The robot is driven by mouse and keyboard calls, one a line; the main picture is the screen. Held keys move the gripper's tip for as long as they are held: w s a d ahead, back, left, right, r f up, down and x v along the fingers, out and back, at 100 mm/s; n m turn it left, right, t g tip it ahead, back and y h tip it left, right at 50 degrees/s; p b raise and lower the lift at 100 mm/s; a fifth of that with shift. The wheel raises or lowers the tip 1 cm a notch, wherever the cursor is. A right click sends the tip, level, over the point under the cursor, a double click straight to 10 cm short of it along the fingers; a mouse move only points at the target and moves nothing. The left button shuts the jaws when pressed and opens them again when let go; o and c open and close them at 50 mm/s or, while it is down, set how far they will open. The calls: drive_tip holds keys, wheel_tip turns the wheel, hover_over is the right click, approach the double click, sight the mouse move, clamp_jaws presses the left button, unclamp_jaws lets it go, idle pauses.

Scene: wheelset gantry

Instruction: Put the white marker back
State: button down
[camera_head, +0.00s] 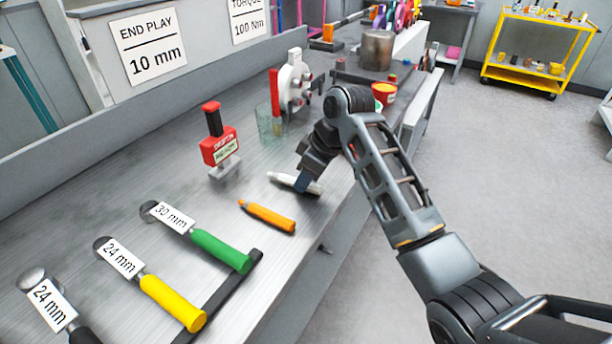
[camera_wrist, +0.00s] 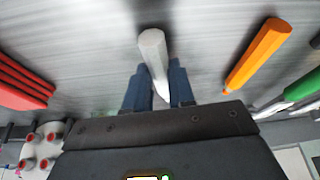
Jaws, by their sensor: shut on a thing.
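The white marker (camera_head: 291,181) lies along the grey metal bench, just left of and under my gripper (camera_head: 308,183). In the wrist view the white marker (camera_wrist: 153,52) sits between the two blue fingers of my gripper (camera_wrist: 160,88), its tapered end toward the palm. My gripper is shut on it, low at the bench top. I cannot tell whether the marker touches the surface. An orange marker (camera_head: 268,216) lies nearby on the bench, apart from the gripper; it also shows in the wrist view (camera_wrist: 258,55).
A clear cup (camera_head: 270,124) stands behind, beside a white-and-red device (camera_head: 294,82). Tools with green (camera_head: 222,251) and yellow (camera_head: 173,302) handles lie in front. A red-yellow pot (camera_head: 384,92) stands near the bench's right edge.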

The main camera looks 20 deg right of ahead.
drive_tip(key=shift+f, duration=0.2)
drive_tip(key=c, duration=0.9)
unclamp_jaws()
drive_tip(key=shift+r, duration=0.1)
